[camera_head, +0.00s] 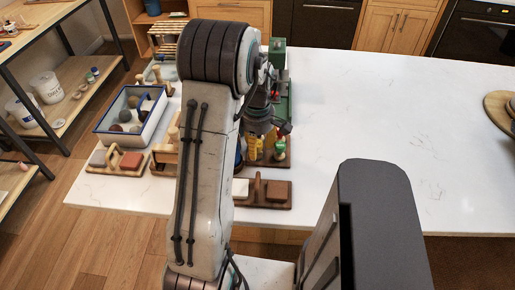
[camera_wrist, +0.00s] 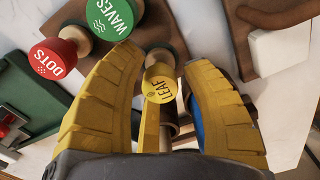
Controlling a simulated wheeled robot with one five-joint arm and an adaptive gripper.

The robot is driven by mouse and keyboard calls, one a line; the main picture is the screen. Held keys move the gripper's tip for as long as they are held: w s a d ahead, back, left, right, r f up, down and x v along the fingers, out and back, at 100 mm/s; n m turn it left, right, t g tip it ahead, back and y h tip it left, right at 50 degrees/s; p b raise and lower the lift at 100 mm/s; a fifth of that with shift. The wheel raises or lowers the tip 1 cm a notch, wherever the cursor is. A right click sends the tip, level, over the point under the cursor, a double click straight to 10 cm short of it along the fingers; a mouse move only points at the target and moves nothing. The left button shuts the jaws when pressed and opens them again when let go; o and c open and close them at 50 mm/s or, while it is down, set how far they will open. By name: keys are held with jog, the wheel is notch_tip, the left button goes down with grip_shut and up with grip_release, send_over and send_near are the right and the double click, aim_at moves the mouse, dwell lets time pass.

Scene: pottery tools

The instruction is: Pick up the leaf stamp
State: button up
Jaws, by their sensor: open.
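The leaf stamp (camera_wrist: 160,83) has a round yellow top marked LEAF and shows in the middle of the wrist view. My gripper (camera_wrist: 160,58) is open, with one yellow finger on each side of the stamp's top. I cannot tell whether either finger touches it. The stamp's lower part is mostly hidden. In the head view my gripper (camera_head: 259,143) points down over the dark wooden stand on the counter, and I cannot make out the leaf stamp there.
A green WAVES stamp (camera_wrist: 115,18) and a red DOTS stamp (camera_wrist: 55,56) stand close beyond the left finger. A wooden holder with slabs (camera_head: 277,195) lies in front. A blue-rimmed tray (camera_head: 103,131) stands left. The counter (camera_head: 390,120) is clear to the right.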

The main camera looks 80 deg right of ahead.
jog(key=shift+c, duration=0.2)
jog(key=c, duration=0.8)
jog(key=shift+r, duration=0.15)
